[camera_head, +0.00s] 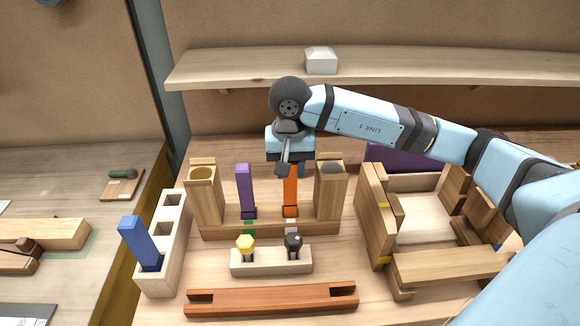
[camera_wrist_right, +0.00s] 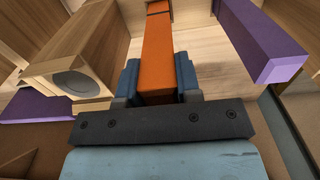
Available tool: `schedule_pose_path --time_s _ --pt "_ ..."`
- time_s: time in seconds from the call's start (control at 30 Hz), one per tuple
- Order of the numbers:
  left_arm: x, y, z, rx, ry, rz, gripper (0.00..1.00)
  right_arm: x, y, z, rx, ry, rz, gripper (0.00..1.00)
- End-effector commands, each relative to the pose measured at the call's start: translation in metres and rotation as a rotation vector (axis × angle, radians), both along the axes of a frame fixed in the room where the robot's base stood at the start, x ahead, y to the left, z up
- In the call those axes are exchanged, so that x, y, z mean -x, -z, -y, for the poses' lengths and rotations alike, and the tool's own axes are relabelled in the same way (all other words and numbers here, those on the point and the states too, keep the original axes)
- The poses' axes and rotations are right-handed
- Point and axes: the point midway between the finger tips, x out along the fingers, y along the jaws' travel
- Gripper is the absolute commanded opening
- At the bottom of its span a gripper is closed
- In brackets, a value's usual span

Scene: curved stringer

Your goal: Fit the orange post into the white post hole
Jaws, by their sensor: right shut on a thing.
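The orange post (camera_head: 290,188) stands upright, its foot at the wooden rack (camera_head: 268,225) between the two tall wooden blocks. My right gripper (camera_head: 288,166) is above it, pointing down, with its jaws shut on the upper part. In the right wrist view the blue fingers (camera_wrist_right: 158,84) hold both sides of the orange post (camera_wrist_right: 158,50). I cannot tell whether its foot is still seated. The whitish block with square post holes (camera_head: 170,250) stands at the left. Its front hole holds a tilted blue post (camera_head: 139,240); the holes behind look empty. My left gripper is not in view.
A purple post (camera_head: 244,188) stands left of the orange one. Tall wooden blocks (camera_head: 204,200) (camera_head: 330,195) flank them. In front are a small holder (camera_head: 270,262) with yellow and black knobs and a reddish curved bar (camera_head: 270,300). A wooden frame (camera_head: 375,215) stands right.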

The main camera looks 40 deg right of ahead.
Motion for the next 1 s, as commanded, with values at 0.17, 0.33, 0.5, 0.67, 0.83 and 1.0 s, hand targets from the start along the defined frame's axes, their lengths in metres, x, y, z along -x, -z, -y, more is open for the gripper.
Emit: schedule_pose_path --time_s 0.17,0.33,0.5,0.67,0.83,1.0 --pt "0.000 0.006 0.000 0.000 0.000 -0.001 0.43 0.000 0.006 0.000 0.000 0.000 0.000 0.00" --pt "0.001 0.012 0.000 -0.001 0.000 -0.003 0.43 0.000 0.010 0.000 0.000 0.000 0.000 0.00" --pt "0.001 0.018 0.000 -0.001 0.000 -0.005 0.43 0.000 0.015 0.000 0.000 0.000 0.000 0.00" --pt "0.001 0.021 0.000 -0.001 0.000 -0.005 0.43 0.000 0.017 0.000 -0.001 0.000 0.001 0.34" --pt "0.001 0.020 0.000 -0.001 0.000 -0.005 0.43 0.000 0.017 0.000 0.000 0.000 0.000 0.61" --pt "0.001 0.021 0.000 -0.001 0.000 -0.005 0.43 0.000 0.017 0.000 0.000 0.000 0.000 0.61"
